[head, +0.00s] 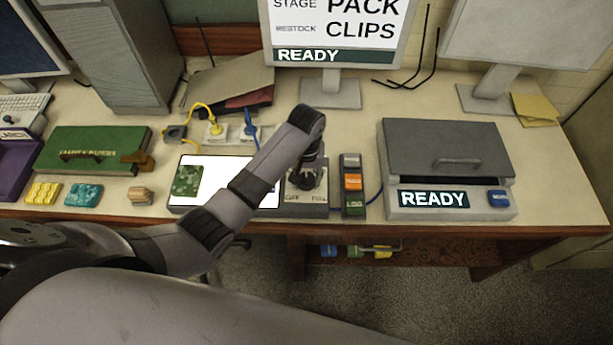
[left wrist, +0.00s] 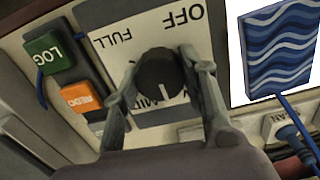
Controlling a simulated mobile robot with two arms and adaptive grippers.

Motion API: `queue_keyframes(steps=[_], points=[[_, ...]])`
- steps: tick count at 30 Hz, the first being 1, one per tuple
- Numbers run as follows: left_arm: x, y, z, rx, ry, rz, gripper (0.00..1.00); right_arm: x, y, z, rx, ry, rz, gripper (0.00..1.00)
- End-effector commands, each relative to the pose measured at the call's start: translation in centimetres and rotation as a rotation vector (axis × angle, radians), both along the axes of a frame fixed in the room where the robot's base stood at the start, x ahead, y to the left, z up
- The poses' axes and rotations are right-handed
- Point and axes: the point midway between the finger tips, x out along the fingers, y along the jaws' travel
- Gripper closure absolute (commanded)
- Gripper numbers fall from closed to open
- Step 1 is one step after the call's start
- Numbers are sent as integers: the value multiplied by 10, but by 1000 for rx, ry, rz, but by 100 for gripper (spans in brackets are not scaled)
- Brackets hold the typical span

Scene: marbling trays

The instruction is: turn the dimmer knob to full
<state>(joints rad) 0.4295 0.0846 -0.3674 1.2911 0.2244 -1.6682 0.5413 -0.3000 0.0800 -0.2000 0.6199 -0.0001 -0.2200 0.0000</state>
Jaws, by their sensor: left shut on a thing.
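The dimmer knob (left wrist: 158,74) is dark and round with a white pointer line. It sits on a pale plate (left wrist: 125,62) marked OFF, FULL and a partly covered label that looks like MID. In the left wrist view the pointer is toward that covered label, away from OFF and FULL. My left gripper (left wrist: 161,68) is shut on the knob, one finger on each side. In the head view my left gripper (head: 306,178) reaches down over the plate (head: 318,197) and hides most of the knob. My right gripper is not in view.
Right of the plate stands a button strip (head: 353,205) with orange and green LOG buttons, then a grey lidded box (head: 445,150) reading READY. Left is a lit panel (head: 225,170) with a green patterned card (head: 187,181). A blue wavy card (left wrist: 280,48) shows in the left wrist view.

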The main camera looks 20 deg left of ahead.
Motion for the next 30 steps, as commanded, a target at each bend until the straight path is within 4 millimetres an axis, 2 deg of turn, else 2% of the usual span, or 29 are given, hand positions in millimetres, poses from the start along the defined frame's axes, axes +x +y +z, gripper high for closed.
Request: queue_keyframes(steps=[30], points=[[1, 1, 1, 2, -3, -967, 89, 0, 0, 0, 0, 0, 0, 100]])
